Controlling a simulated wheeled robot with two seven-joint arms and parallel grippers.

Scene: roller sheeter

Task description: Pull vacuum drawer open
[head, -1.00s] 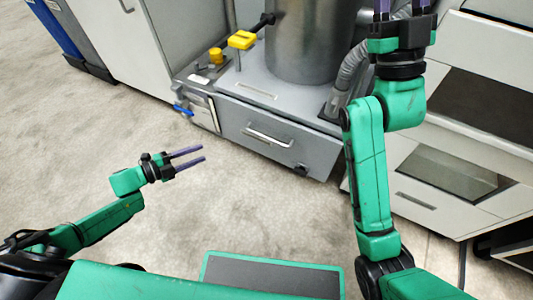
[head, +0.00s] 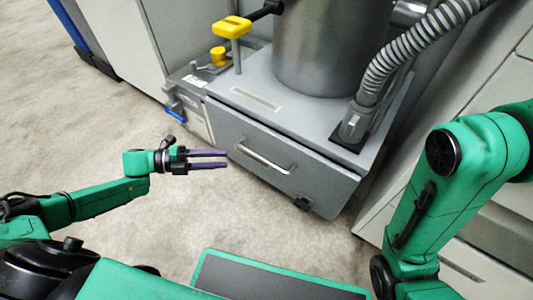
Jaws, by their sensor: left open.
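The vacuum drawer (head: 230,143) is the grey front at the base of the vacuum unit, in the middle of the head view. It looks shut. Its metal bar handle (head: 264,157) runs slantwise across the front. My left gripper (head: 226,159) is open and empty, with its two purple fingers pointing right.
A metal cylinder (head: 325,50) stands on the unit, with a grey ribbed hose (head: 405,62) at its right. A yellow handle (head: 231,27) and a blue lever (head: 175,115) are at the left. White cabinets flank the unit. The carpet (head: 90,140) in front is clear.

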